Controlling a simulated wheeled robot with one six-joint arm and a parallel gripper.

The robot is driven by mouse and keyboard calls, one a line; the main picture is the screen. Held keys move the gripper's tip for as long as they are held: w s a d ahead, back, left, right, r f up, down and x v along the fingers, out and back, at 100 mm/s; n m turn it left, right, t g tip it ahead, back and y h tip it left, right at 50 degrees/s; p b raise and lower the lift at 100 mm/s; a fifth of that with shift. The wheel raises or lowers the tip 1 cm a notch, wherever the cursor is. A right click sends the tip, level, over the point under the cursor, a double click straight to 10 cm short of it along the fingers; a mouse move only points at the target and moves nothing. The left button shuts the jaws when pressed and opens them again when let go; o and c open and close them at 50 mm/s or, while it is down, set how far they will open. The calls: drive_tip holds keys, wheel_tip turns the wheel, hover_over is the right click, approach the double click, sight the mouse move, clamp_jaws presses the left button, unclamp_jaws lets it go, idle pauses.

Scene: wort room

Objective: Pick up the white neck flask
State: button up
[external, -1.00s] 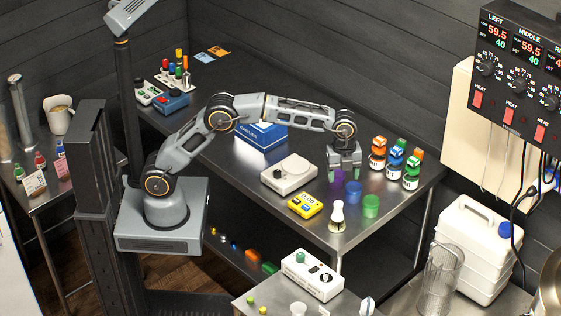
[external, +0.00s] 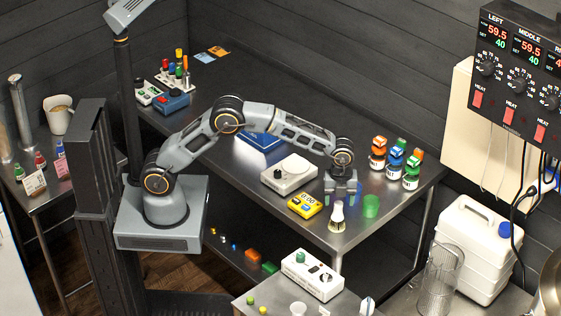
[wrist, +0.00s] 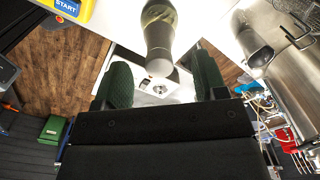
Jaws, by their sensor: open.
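The white neck flask (external: 336,218) stands upright near the front right corner of the steel table (external: 310,226). My gripper (external: 341,198) is open and low, just behind and above the flask in the external view. In the wrist view, my gripper's two dark green pads (wrist: 163,80) are spread apart with nothing clamped. A greyish vessel with a narrowing end (wrist: 158,38) reaches down toward the gap between them; it appears to be the flask.
The table's front edge is close to the flask.

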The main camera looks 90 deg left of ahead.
sight(338, 215)
drive_tip(key=shift+d+f+p, duration=0.1)
drive_tip(key=shift+f+p, duration=0.35)
drive_tip(key=shift+f, duration=1.65)
drive_tip(key=shift+c, duration=0.4)
drive_tip(key=c, duration=1)
drive_tip(key=shift+r, duration=0.1)
